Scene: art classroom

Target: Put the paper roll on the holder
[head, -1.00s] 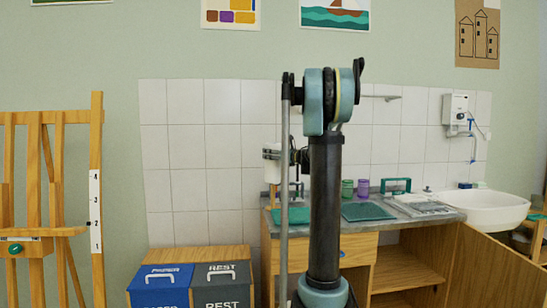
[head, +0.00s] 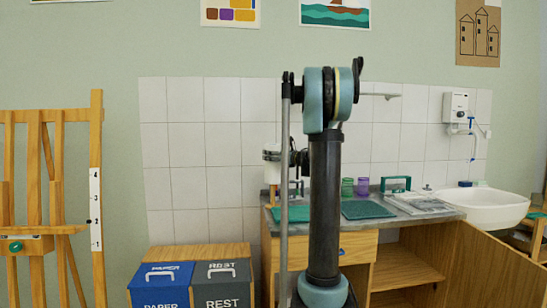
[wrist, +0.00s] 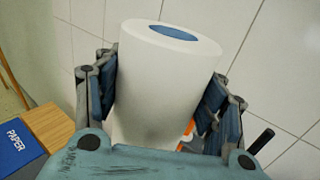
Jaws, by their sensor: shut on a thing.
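The paper roll (wrist: 165,85) is white with a blue core end and stands somewhat tilted in the wrist view. My gripper (wrist: 165,90) is shut on it, with one dark finger on each side. In the head view the roll (head: 271,152) shows just left of my arm, in front of the tiled wall and above the counter's left end. My arm hides part of it and most of the gripper there. A thin horizontal bar (head: 383,95) sticks out at the tiled wall, right of my arm. It may be the holder; its left part is hidden.
A counter (head: 420,217) with green trays and jars stands below, beside a white basin (head: 490,208). A cabinet door (head: 490,265) stands open at right. Blue and grey bins (head: 160,288) stand at lower left, an easel (head: 97,200) further left.

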